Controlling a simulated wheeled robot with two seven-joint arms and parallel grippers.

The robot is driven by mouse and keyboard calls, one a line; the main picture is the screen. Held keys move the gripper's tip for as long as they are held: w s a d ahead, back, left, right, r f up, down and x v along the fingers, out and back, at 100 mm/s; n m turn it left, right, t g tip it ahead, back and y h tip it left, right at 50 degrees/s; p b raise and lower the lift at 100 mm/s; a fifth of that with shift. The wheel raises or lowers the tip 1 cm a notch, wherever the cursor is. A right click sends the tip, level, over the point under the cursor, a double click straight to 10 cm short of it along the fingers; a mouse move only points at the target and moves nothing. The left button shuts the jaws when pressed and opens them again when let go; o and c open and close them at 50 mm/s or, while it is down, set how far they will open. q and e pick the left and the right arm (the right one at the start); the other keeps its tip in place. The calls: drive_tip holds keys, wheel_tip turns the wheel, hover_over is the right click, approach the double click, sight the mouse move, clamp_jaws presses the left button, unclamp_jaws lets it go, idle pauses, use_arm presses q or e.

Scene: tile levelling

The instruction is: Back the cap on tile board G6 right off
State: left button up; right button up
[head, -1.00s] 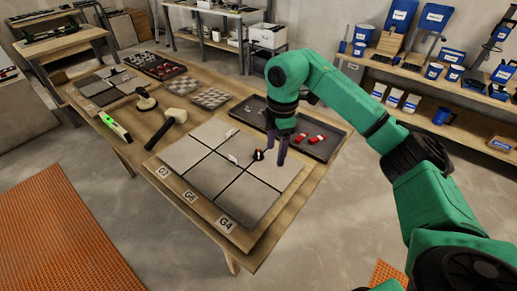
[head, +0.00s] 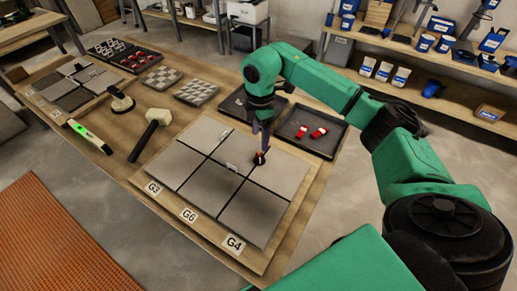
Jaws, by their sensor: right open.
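The tile board (head: 262,264) lies on the wooden table, with tags G3, G6 (head: 189,215) and G4 along its front edge. Several grey tiles lie on it, split by dark joints. A small dark cap with a reddish-orange mark (head: 259,159) sits at a joint toward the board's right side. Two white clips (head: 230,168) stand in joints farther left and back. My right gripper (head: 261,150) points down at the cap, open, with its fingertips at or just above it; the cap is partly hidden, and I cannot tell whether they touch. My left gripper is not in view.
A dark tray (head: 327,150) with two red pieces (head: 319,132) lies behind the board, close to my right gripper. A mallet (head: 156,119), a green level (head: 88,135) and a suction cup (head: 120,101) lie left of the board. Shelves stand at the back right.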

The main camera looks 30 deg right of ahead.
sight(259, 152)
drive_tip(key=f, duration=0.5)
drive_tip(key=f+p, duration=0.1)
drive_tip(key=f, duration=0.2)
drive_tip(key=shift+w+f, duration=0.1)
drive_tip(key=shift+w, duration=0.25)
drive_tip(key=shift+s+f, duration=0.15)
drive_tip(key=shift+f, duration=0.25)
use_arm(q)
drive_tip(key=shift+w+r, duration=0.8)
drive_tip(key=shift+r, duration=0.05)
use_arm(e)
clamp_jaws()
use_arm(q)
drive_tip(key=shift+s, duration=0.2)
